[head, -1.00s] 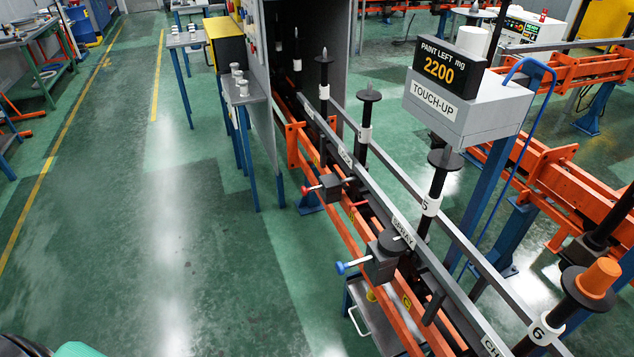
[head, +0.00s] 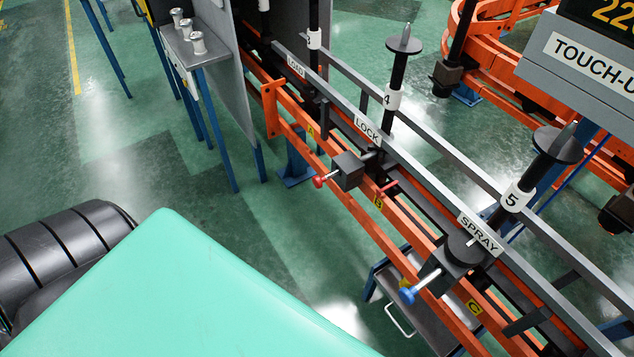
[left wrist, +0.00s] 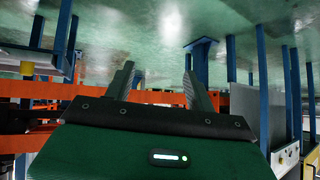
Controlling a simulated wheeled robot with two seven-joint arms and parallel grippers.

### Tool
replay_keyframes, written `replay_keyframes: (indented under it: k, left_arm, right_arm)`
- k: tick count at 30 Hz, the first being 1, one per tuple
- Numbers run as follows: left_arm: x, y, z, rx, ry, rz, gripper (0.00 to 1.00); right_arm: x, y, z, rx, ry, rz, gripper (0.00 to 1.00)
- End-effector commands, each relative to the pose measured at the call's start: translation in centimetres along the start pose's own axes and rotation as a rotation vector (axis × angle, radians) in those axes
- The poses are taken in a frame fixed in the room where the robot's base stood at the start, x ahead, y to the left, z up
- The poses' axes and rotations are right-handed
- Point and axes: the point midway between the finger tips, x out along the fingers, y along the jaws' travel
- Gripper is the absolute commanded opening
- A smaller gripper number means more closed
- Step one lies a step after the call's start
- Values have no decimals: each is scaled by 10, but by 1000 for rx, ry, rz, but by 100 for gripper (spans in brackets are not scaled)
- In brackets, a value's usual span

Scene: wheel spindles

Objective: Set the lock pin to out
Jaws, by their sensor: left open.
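The lock pin has a red knob (head: 318,181) on a short shaft, sticking out from a dark block (head: 347,171) beside the LOCK label (head: 367,131) on the rail. A short length of shaft shows between knob and block; I cannot tell whether the pin is in or out. My left gripper (left wrist: 157,82) shows in the left wrist view, its two fingers spread apart with nothing between them. The gripper itself is outside the head view. The red knob cannot be made out in the left wrist view. My right gripper is in neither view.
A blue knob (head: 408,295) is on another block beside the SPRAY label (head: 480,235). Orange rails (head: 350,204) run along the near side of the line. Spindles 4 (head: 398,82) and 5 (head: 532,182) stand above it. The green floor (head: 170,170) to the left is open.

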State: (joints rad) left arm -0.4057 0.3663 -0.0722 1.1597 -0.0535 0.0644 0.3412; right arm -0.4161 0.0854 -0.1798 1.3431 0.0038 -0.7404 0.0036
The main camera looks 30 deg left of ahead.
Motion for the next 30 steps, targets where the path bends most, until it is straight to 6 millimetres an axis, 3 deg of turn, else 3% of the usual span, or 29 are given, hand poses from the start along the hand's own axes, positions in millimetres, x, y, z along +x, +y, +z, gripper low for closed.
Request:
replay_keyframes:
  k: [3,7,12,15,18,22,30]
  left_arm:
    - [7,-26,-63,-2,185,28,55]
    - [-4,-39,-137,2,376,92,55]
    - [-35,-33,-220,22,585,217,55]
    - [-55,-23,-254,34,670,290,55]
    - [-71,-14,-277,45,726,348,55]
    - [-83,-6,-292,52,762,389,55]
    - [-72,3,-310,52,771,397,55]
  right_arm:
    - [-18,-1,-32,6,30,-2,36]
    - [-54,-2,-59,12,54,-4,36]
    - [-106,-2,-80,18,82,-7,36]
    - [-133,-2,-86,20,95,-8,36]
    - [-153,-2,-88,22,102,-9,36]
    - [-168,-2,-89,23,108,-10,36]
    - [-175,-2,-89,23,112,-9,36]
